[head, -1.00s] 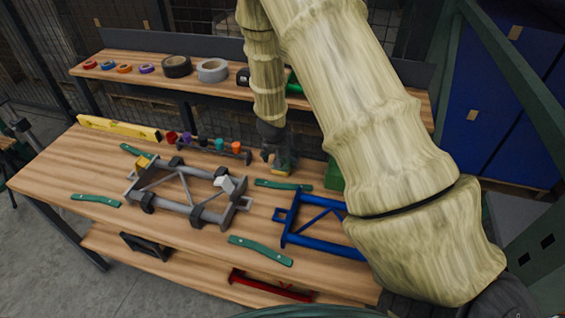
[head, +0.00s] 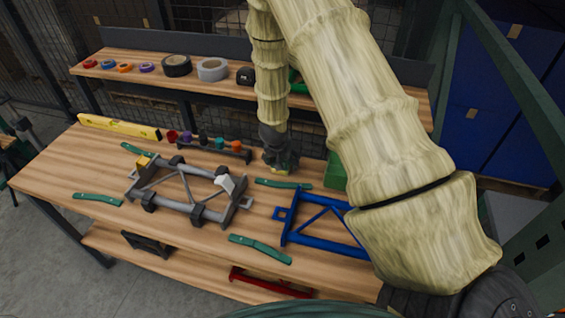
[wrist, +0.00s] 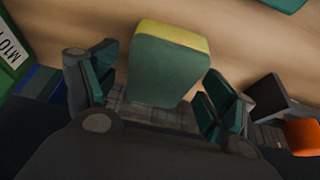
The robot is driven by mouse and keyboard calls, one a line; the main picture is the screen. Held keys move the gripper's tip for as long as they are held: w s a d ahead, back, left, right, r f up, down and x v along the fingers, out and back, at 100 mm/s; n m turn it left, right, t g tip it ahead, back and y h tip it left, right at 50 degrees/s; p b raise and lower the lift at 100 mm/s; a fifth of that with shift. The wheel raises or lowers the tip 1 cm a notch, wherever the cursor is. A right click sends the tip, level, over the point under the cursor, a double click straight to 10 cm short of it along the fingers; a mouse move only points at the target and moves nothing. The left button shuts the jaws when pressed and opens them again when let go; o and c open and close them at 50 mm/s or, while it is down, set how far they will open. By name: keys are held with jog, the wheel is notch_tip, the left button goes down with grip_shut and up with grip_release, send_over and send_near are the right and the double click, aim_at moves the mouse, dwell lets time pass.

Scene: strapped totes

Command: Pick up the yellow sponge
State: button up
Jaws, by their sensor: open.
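The yellow sponge (wrist: 168,66) stands between the fingers in the wrist view, with a green face towards the camera and a yellow strip along its edge. In the head view a little of the yellow sponge (head: 279,171) shows under my gripper (head: 280,163), by the back middle of the workbench. My gripper, also in the wrist view (wrist: 152,100), is open, with one finger on each side of the sponge. I cannot tell whether either finger touches it.
A rack with coloured caps (head: 213,150) stands close to the left of the gripper. A green box (head: 337,171) is to the right. A green strap (head: 284,184) and a grey frame (head: 185,192) lie in front. A shelf with tape rolls (head: 212,69) runs behind.

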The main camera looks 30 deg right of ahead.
jog(key=shift+f, duration=0.15)
jog(key=shift+c, duration=0.2)
jog(key=c, duration=0.7)
jog(key=shift+c, duration=0.3)
jog(key=shift+r, duration=0.7)
notch_tip(320, 180, up, 3)
jog(key=shift+f+b, duration=0.2)
jog(key=shift+b, duration=0.4)
jog(key=s+a+b, duration=0.1)
jog(key=s+a, duration=0.2)
jog(key=s+a+r+b, duration=0.1)
jog(key=s+a+b, duration=0.1)
jog(key=s+a, duration=0.2)
jog(key=s+a+b, duration=0.1)
jog(key=s+a, duration=0.3)
jog(key=shift+s+a+r, duration=0.15)
jog(key=shift+r, duration=0.15)
jog(key=shift+o, duration=0.3)
